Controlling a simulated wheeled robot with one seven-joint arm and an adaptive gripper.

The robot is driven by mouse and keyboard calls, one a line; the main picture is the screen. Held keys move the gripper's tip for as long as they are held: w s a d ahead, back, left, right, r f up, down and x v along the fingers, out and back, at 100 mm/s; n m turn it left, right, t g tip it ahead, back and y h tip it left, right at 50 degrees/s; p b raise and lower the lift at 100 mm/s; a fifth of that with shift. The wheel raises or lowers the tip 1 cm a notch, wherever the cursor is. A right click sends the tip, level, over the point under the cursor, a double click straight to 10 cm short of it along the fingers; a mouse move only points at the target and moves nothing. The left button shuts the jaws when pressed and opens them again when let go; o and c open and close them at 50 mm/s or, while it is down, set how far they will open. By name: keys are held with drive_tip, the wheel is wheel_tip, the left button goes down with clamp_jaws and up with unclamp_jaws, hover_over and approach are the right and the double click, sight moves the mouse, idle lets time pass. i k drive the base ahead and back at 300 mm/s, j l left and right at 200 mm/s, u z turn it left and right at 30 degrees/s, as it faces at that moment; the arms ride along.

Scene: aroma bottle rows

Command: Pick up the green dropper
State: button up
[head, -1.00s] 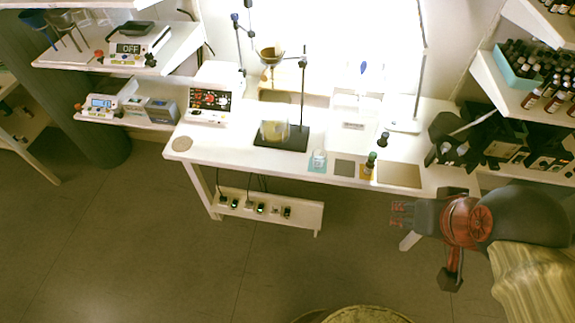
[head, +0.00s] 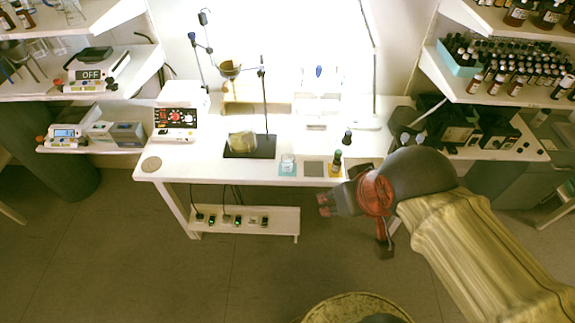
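A small dark bottle with a green dropper top (head: 337,155) stands upright on the yellow mat (head: 335,174) near the front edge of the white table (head: 210,172). My gripper (head: 324,205) is in front of the table, below and slightly left of the bottle in the head view, and apart from it. Its red fingers point left and are too small to show whether they are open or shut. Nothing is visible in them.
Left of the bottle are a grey mat (head: 314,168) and a glass beaker (head: 288,162) on a teal mat. A dark-capped bottle (head: 347,137) stands behind. A black stand (head: 250,146) with a flask is further left. Shelves flank the table.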

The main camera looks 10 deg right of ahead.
sight(338, 153)
drive_tip(key=i+j+z, duration=0.2)
drive_tip(key=i, duration=0.35)
drive_tip(key=i+j+z, duration=0.15)
drive_tip(key=i, duration=0.35)
drive_tip(key=j+z, duration=0.1)
drive_tip(key=z, duration=1.2)
